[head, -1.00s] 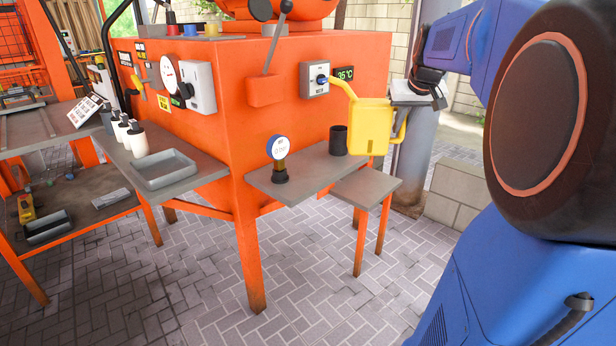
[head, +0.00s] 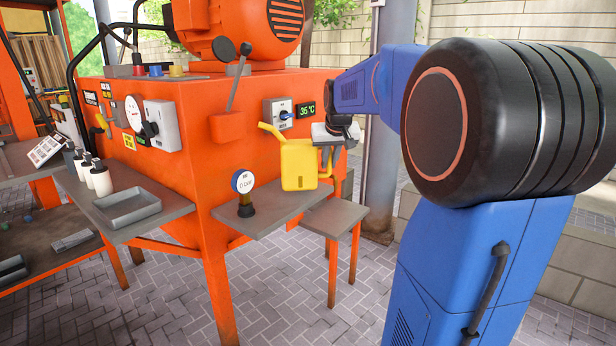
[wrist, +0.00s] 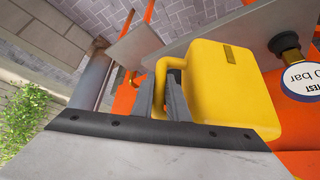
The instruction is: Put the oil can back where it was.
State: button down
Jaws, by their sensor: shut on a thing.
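The yellow oil can (head: 299,166) is upright in the head view, its spout pointing up and left. My gripper (head: 328,153) is shut on the can's handle at its right side. In the wrist view the can (wrist: 232,85) fills the middle, and the gripper fingers (wrist: 168,98) close around its yellow handle. The can appears in front of the grey shelf (head: 270,214) on the orange machine; I cannot tell whether its base touches the shelf. The dark cup seen earlier on that shelf is now hidden behind the can.
A pressure gauge (head: 243,183) stands on the shelf left of the can. A lower grey side table (head: 336,218) is at the right, with bare top. A grey tray (head: 128,207) and white bottles (head: 99,178) are on the left shelf. A control box (head: 279,112) is above.

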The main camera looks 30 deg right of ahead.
aim_at(311, 153)
jog(key=w+a, duration=0.2)
jog(key=w, duration=0.5)
jog(key=shift+w+a+f, duration=0.1)
jog(key=shift+f, duration=1.05)
jog(key=shift+w+a+f, duration=0.15)
jog(key=shift+f, duration=0.95)
jog(key=shift+w+a+f, duration=0.1)
jog(key=shift+f, duration=1.25)
jog(key=c, duration=1.7)
grip_release()
jog(key=v, duration=1.2)
jog(key=shift+s+r, duration=0.1)
